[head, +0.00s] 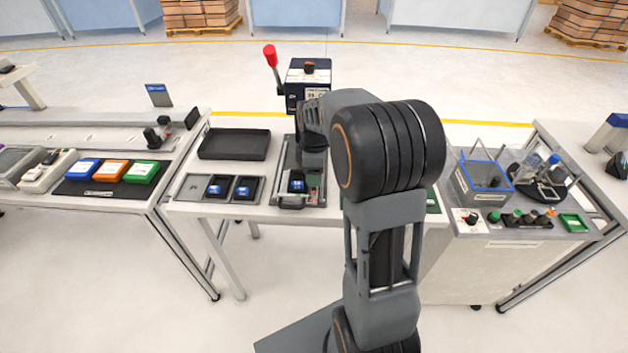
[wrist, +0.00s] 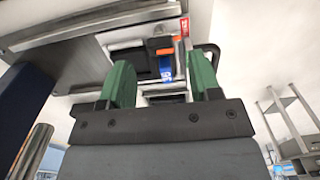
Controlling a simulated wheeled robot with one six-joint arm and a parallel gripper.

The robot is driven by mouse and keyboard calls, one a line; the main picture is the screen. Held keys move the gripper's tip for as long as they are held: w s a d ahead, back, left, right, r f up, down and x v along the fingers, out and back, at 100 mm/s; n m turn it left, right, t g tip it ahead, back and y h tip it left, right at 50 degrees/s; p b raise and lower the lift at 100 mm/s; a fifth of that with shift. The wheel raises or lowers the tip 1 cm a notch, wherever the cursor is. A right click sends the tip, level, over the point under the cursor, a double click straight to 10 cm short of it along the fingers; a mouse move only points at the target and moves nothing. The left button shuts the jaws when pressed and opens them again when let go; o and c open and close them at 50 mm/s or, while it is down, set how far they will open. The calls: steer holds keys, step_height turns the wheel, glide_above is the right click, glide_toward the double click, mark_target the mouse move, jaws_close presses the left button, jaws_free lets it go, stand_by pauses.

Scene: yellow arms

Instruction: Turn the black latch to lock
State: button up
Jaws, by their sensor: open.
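My gripper (wrist: 158,68) is open, with its two green fingers spread apart and nothing held between them. In the wrist view a black part with an orange piece (wrist: 163,44) sits on the metal fixture beyond the fingertips, seen in the gap between them. It may be the black latch, but I cannot tell its turn angle. A blue part with white lettering (wrist: 166,70) lies close by it. In the head view the metal fixture (head: 284,160) stands on the middle table, holding a blue and black part (head: 297,186). My arm covers the fixture's right side and hides most of the gripper.
A press with a red-knobbed lever (head: 270,55) stands behind the fixture. A black tray (head: 234,144) and a two-pocket holder with blue parts (head: 216,188) lie to the left. A blue-rimmed bin (head: 466,190) stands on the right table. A black loop handle (wrist: 212,54) is near the right finger.

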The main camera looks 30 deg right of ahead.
mark_target(314, 189)
steer(key=shift+f, duration=1.75)
steer(key=c, duration=0.9)
